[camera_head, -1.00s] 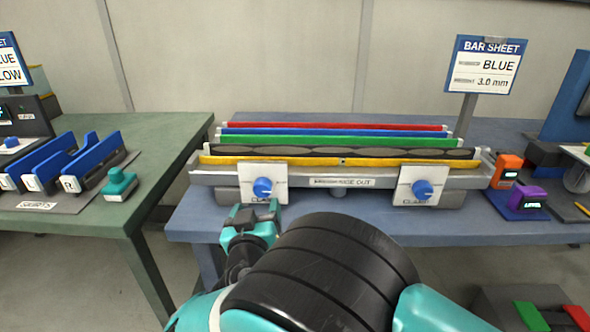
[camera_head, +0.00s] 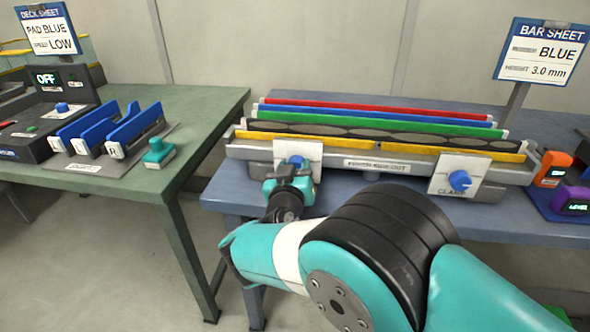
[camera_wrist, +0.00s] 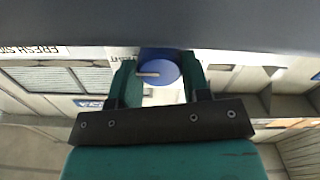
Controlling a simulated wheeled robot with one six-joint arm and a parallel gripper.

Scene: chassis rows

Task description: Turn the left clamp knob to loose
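The left clamp knob (camera_head: 296,161) is a blue round knob on a white plate at the front left of the bar fixture. In the wrist view the left clamp knob (camera_wrist: 158,72) sits between my two teal fingers, with a pale pointer line on its face pointing left. My gripper (camera_head: 290,180) is in front of the knob; in the wrist view my gripper (camera_wrist: 160,82) is open, with gaps visible beside the knob. The right clamp knob (camera_head: 460,181) is blue on its own white plate. Part of the left plate is hidden by my gripper.
The fixture holds a yellow bar (camera_head: 350,146), a dark bar and green, blue and red strips on the blue table (camera_head: 227,187). Orange (camera_head: 553,167) and purple (camera_head: 571,198) devices lie right.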

